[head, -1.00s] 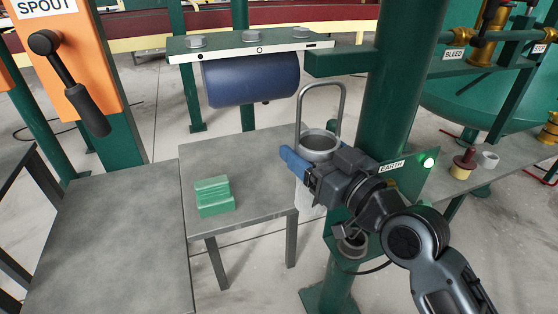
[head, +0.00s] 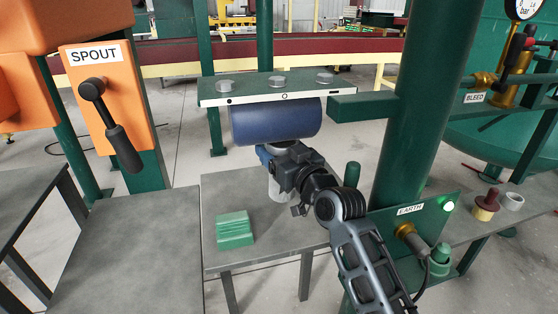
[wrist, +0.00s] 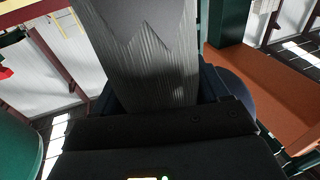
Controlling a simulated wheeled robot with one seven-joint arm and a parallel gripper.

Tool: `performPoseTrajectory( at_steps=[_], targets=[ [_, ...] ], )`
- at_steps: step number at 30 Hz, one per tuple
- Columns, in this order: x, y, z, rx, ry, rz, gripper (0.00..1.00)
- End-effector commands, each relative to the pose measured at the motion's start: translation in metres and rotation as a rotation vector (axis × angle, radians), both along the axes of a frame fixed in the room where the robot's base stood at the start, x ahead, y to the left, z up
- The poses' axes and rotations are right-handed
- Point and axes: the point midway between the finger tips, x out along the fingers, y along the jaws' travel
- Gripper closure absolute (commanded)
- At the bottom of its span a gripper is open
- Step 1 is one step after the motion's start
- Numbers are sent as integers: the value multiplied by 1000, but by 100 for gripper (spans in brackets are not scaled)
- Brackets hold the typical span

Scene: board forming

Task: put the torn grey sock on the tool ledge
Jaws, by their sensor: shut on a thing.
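My gripper (head: 272,157) is shut on the torn grey sock, just below the blue roller and above the middle grey bench. In the wrist view the sock (wrist: 150,60) is a pale grey, ribbed body with a jagged, darker tear-like edge, standing up from between the jaws. Several flat grey surfaces are in view; I cannot tell which is the tool ledge.
The middle bench (head: 225,187) bears a green block (head: 234,230). A larger grey bench (head: 130,250) stands at left, by an orange SPOUT panel (head: 110,110). The blue roller (head: 275,122) hangs under a bolted bar (head: 250,95). A green post (head: 415,110) stands right of my arm.

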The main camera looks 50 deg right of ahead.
Motion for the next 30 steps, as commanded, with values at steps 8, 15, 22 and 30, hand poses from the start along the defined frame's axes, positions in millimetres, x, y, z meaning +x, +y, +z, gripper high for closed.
performPoseTrajectory(
  at_steps=[8, 15, 22, 30],
  targets=[
    [0, 0, -31, 2, 2, 0, 64],
    [0, 0, -35, -1, -1, -1, 64],
    [0, 0, -38, 0, 0, 0, 22],
    [0, 0, -38, 0, 0, 0, 0]
  ],
)
